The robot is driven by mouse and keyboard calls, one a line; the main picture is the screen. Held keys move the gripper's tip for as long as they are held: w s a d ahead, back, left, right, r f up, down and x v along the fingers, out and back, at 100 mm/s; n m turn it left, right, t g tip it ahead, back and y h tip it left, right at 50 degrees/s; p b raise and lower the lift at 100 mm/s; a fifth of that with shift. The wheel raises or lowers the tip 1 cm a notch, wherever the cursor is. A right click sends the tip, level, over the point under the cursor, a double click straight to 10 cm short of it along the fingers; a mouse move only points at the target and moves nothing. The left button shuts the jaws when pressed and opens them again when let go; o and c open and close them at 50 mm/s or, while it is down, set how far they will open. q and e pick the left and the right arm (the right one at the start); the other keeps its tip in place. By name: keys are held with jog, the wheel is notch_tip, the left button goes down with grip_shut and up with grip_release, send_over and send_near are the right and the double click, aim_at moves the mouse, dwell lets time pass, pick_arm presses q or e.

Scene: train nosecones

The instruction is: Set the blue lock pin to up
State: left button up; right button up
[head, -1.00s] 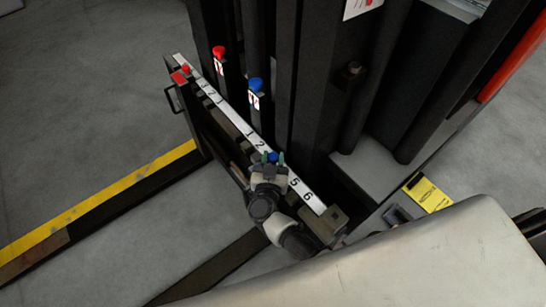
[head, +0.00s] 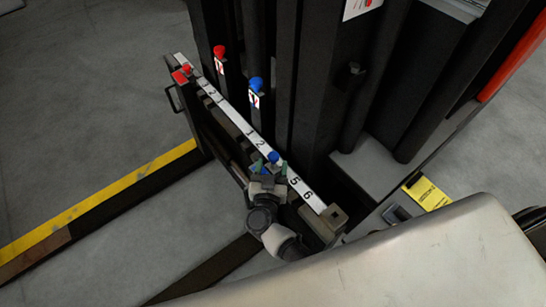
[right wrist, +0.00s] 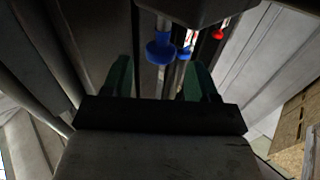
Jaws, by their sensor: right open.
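A blue lock pin (head: 273,157) with a round knob stands on the numbered rail (head: 311,200), left of the number 5 in the head view. My right gripper (head: 270,166) is open, its green fingertips just in front of and around this knob. In the right wrist view the nearest blue knob (right wrist: 160,48) shows between and beyond the open fingers (right wrist: 160,68), with no visible grip on it. A second blue knob (head: 256,84) stands on a dark post behind the rail, with an arrow label below it. My left gripper is out of view.
A red knob (head: 219,52) stands on another post farther back. Dark vertical columns (head: 313,80) rise close behind the rail. Open grey floor (head: 90,90) lies to the left, crossed by a yellow stripe (head: 95,200).

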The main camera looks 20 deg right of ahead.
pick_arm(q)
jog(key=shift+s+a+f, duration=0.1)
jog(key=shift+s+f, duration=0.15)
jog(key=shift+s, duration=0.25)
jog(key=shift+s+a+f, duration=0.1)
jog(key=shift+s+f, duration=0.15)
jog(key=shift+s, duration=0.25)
pick_arm(e)
jog(key=v, duration=0.7)
jog(key=shift+s+a, duration=0.2)
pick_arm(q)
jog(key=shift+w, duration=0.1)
